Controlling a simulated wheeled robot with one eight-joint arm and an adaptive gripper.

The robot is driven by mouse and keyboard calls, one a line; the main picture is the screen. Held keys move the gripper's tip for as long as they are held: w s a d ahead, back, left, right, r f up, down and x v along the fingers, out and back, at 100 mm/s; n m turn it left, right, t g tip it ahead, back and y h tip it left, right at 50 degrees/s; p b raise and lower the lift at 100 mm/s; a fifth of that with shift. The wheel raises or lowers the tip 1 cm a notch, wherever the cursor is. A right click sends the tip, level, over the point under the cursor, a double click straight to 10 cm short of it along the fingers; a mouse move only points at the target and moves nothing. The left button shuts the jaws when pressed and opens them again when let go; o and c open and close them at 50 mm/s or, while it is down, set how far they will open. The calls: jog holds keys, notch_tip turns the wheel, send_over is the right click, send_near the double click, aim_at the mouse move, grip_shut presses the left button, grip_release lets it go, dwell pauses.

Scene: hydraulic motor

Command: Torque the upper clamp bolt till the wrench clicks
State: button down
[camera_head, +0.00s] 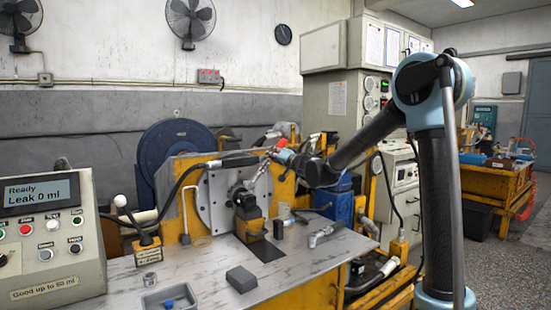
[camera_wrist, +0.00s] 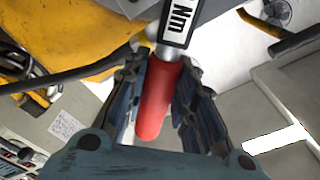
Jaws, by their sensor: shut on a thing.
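My gripper (camera_head: 287,156) is shut on the red handle of a torque wrench (camera_head: 280,145), above and right of the motor mount. In the wrist view the red handle (camera_wrist: 155,103) lies between the two fingers, and a white "Nm" label shows on the shaft. In the head view the shaft slants down and left from the handle toward the clamp (camera_head: 246,196) on the upright plate (camera_head: 215,200). The wrench's lower end is at or near the clamp's top. The upper clamp bolt is too small to make out, so I cannot tell whether the wrench is seated on it.
The metal bench (camera_head: 205,278) holds a dark grey block (camera_head: 241,279), a grey tray (camera_head: 170,300) with a blue part, and a metal fitting (camera_head: 325,233). A control box (camera_head: 50,235) at left reads "Ready, Leak 0 ml". A white-knobbed lever (camera_head: 120,201) and hoses stand beside the plate.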

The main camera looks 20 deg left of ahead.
jog(key=v, duration=0.5)
jog(key=shift+w+d+r, duration=0.1)
jog(key=shift+w+d, duration=0.05)
jog(key=shift+w, duration=0.1)
dwell(0.3)
jog(key=w+d+f+m+t+h, duration=0.25)
jog(key=w+d+f, duration=0.25)
jog(key=w+d, duration=0.4)
jog(key=w+d+f+m+t+h, duration=0.2)
jog(key=w+d+f+h, duration=0.4)
jog(key=d, duration=0.5)
jog(key=w+d+f+m+h, duration=0.1)
jog(key=d+f, duration=0.3)
jog(key=d, duration=0.5)
jog(key=w+d+f+m+t+h, duration=0.1)
jog(key=w+d+f, duration=0.3)
jog(key=d, duration=0.6)
jog(key=w+d+f+m+h, duration=0.2)
jog(key=d+f, duration=0.3)
jog(key=d, duration=0.4)
jog(key=shift+w+d+m+h, duration=0.2)
jog(key=shift+d+m+h, duration=0.15)
jog(key=shift+m+h, duration=0.15)
jog(key=shift+f+t, duration=0.15)
jog(key=shift+t, duration=0.1)
